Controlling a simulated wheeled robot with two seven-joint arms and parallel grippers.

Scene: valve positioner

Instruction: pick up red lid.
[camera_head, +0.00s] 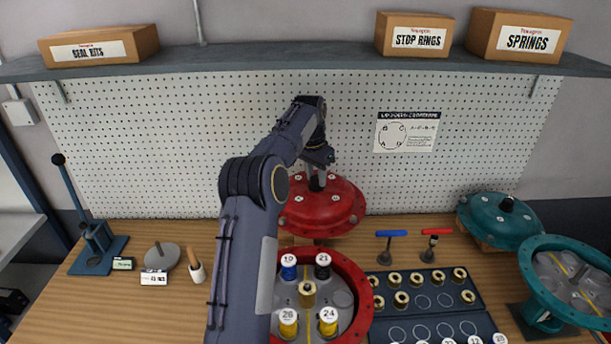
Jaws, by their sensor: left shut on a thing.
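The red lid (328,208) is a domed disc with several bolt heads and a dark knob at its top. It is tilted, behind the red round housing (363,300). My left gripper (317,181) is above the lid and shut on its knob. I cannot tell whether the lid touches the bench. My left arm covers the left part of the housing and some of the lid's left side. My right gripper does not show.
The open red housing holds yellow, blue and black numbered parts. A dark tray (420,302) with brass rings lies to its right. A teal lid (499,220) and teal housing (530,290) stand at the right. A lever press (93,240) stands left.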

